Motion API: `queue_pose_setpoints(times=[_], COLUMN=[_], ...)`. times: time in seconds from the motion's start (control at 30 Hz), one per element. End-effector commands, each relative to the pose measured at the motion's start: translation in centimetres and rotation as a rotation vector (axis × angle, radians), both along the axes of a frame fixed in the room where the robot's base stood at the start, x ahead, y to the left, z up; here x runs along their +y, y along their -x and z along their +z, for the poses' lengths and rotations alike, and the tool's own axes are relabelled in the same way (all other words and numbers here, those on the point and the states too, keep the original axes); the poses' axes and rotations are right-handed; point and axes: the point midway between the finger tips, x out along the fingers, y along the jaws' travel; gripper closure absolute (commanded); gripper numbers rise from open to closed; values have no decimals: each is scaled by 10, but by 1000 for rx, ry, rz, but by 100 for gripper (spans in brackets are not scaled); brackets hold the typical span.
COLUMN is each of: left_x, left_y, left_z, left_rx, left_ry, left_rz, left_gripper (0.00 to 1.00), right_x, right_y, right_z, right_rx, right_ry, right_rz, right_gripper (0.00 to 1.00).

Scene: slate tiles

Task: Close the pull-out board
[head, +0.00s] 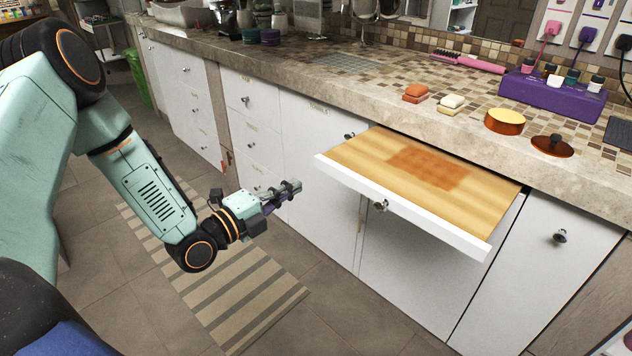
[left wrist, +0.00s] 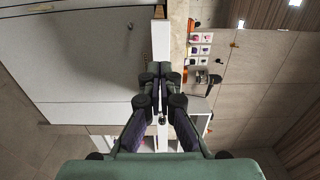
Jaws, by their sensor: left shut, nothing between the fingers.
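The pull-out board (head: 350,156) sticks out from under the countertop in the head view. It has a light wood top with a darker reddish-brown patch and a white front with a round dark knob (head: 380,205). My left gripper (head: 296,187) is shut and empty, in front of the cabinets. In the picture it is left of the board's front, apart from it. In the left wrist view its closed fingers (left wrist: 161,74) point at a white strip, which looks like part of the board's front; I cannot tell for sure. My right gripper is not in view.
The stone counter (head: 300,83) carries soaps (head: 415,92), an orange tin (head: 505,121), a brown lid (head: 552,145) and a purple box (head: 550,95). White cabinet doors and drawers stand below. A striped rug (head: 235,290) lies on the tiled floor, which is otherwise open before the cabinets.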

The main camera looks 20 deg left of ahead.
Motion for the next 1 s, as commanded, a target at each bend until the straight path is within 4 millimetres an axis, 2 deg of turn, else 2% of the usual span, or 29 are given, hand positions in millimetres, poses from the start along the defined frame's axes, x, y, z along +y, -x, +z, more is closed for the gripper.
queue_pose_setpoints(times=[0.03,0.3,0.5,1.0], left_x=[-4,-20,-26,-28], left_y=[-7,-46,-65,-72], left_z=[-3,-2,-2,0], left_rx=[-2,-1,0,0], left_ry=[-3,-4,-1,1], left_rz=[-4,-4,-2,0], left_gripper=[100,100,100,100], right_x=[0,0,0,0], right_y=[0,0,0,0], right_z=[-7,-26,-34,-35], right_rx=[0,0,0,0], right_ry=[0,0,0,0], right_rz=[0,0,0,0], right_gripper=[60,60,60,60])
